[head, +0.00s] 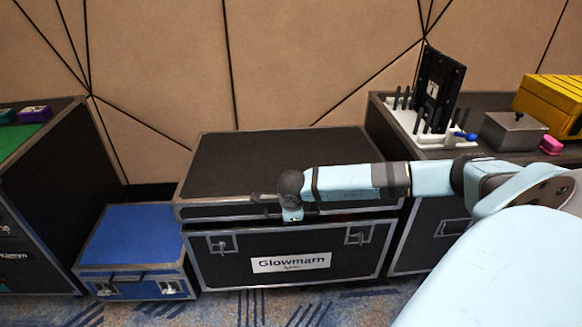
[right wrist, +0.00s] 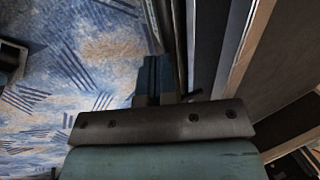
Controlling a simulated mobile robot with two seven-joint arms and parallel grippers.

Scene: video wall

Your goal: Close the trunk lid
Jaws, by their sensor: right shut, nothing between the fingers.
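The black trunk (head: 220,262) with metal edging and a "Glowmarn" label stands on the carpet in the middle of the head view. Its lid (head: 285,160) lies almost flat over the body, with a narrow dark gap along the front. My right arm reaches in from the right across the lid. My right gripper (head: 292,214) is at the lid's front edge, pointing down, shut and empty. Whether it touches the lid is unclear. In the right wrist view the shut fingers (right wrist: 155,80) are beside the trunk's edges. My left gripper is not in view.
A small blue case (head: 135,235) stands left of the trunk, and a dark case (head: 55,200) is farther left. A dark case at right carries a white rack (head: 420,128), a grey box (head: 510,132) and a yellow case (head: 552,100). The wall is close behind.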

